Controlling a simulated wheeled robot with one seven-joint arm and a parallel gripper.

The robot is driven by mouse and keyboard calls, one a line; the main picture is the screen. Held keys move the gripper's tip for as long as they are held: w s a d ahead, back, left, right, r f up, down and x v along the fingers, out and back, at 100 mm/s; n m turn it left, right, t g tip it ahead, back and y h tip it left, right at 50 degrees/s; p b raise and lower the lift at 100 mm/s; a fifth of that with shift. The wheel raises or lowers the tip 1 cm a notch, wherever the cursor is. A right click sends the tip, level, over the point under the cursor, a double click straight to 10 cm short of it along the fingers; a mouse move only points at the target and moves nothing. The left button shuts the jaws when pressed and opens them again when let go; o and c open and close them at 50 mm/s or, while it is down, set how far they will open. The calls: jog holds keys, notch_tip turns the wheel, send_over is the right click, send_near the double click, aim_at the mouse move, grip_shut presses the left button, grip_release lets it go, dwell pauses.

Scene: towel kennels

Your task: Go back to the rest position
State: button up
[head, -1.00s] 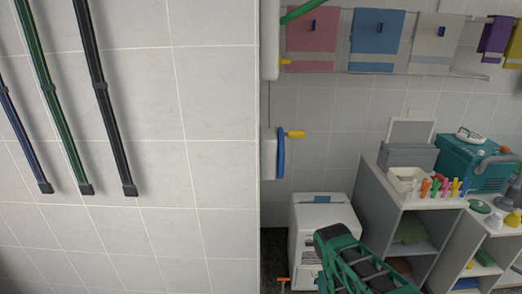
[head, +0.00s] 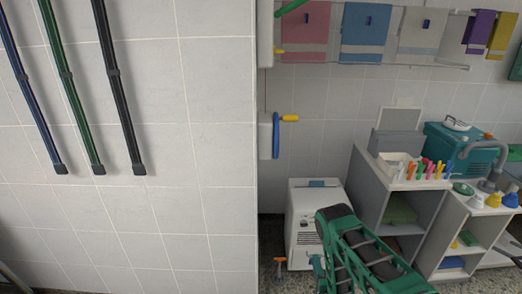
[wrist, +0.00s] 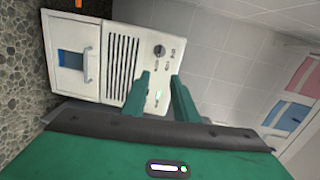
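My gripper (wrist: 160,98) shows in the wrist view as two green fingers held apart with nothing between them. Behind the fingers is the white front of a machine with a slotted vent and a knob. In the head view my green arm rises at the bottom centre right, in front of the white machine (head: 304,225); I cannot make out the fingertips clearly there.
Pink, blue (head: 366,30) and cream towels hang at the back wall. A grey shelf unit (head: 365,185) holds a teal box (head: 467,150) and coloured pegs. A tiled wall with poles (head: 122,90) fills the left. Speckled floor (head: 270,265) shows below.

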jog(key=w+d+r+n+g, duration=0.1)
jog(key=w+r+n+g, duration=0.15)
jog(key=w+r, duration=0.45)
jog(key=w+d+r+n+g, duration=0.1)
jog(key=w+d+r+n, duration=0.2)
jog(key=r, duration=0.6)
jog(key=s+d+r+n+g+h, duration=0.1)
jog(key=s+d+r+n+g, duration=0.2)
jog(key=r, duration=0.5)
jog(key=s+d+r+g, duration=0.2)
jog(key=d+r, duration=0.4)
jog(key=r, duration=0.3)
jog(key=s+d+r+n+g+h, duration=0.1)
jog(key=s+d+r+g, duration=0.15)
jog(key=s+r, duration=0.55)
jog(key=s+d+r+n+g, duration=0.15)
jog(key=s+d+r, duration=0.25)
jog(key=s, duration=0.8)
jog(key=s+a+r+g, duration=0.1)
jog(key=s+r+g, duration=0.1)
jog(key=s, duration=1.1)
jog(key=s+a+r+g+y, duration=0.1)
jog(key=s+r+g, duration=0.2)
jog(key=s, duration=1.1)
jog(key=shift+s+a+r+m+y, duration=0.3)
jog(key=shift+a+r, duration=0.1)
jog(key=shift+r, duration=0.4)
